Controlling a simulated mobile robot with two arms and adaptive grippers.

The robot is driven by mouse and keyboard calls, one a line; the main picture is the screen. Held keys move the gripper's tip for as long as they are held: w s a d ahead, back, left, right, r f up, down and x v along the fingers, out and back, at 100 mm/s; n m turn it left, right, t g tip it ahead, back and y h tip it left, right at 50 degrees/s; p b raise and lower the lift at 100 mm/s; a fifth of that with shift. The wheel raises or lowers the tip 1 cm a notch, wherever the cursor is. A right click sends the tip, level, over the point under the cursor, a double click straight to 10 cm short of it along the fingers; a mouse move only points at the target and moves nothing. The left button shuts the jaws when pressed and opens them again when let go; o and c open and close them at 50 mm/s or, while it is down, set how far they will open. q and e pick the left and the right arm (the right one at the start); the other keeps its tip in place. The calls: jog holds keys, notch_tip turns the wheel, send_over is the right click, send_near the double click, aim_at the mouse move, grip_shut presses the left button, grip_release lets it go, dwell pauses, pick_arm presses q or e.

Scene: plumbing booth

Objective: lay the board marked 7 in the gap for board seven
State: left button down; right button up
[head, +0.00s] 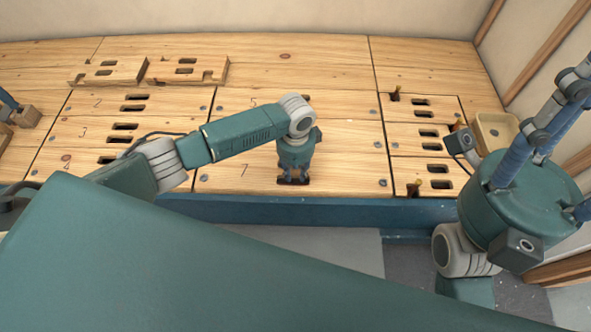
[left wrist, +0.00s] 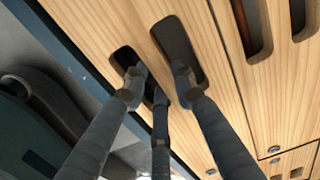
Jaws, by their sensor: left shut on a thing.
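The board marked 7 (head: 235,176) lies in the front row of the middle column, along the bench's front edge. Its outline lines up with the neighbouring boards; I cannot tell whether it sits fully flush. My left gripper (head: 293,179) points down at its slots, near the board's middle. In the left wrist view, the fingers (left wrist: 158,92) reach into the two dark slots of the board (left wrist: 215,120) and are shut on it. The gap under it is hidden. My right gripper (head: 556,130) is raised at the right, its fingers spread and empty, the tips partly cut off.
Two loose notched boards (head: 105,72) lie on the bench at the back left. Boards marked 2, 3 and 4 (head: 80,162) fill the left column. A shallow tray (head: 495,131) is at the far right.

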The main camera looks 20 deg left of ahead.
pick_arm(q)
jog(key=shift+w+f, duration=0.1)
dwell(0.3)
jog(key=c, duration=1.3)
grip_release()
jog(key=shift+c, duration=0.2)
jog(key=shift+f, duration=0.1)
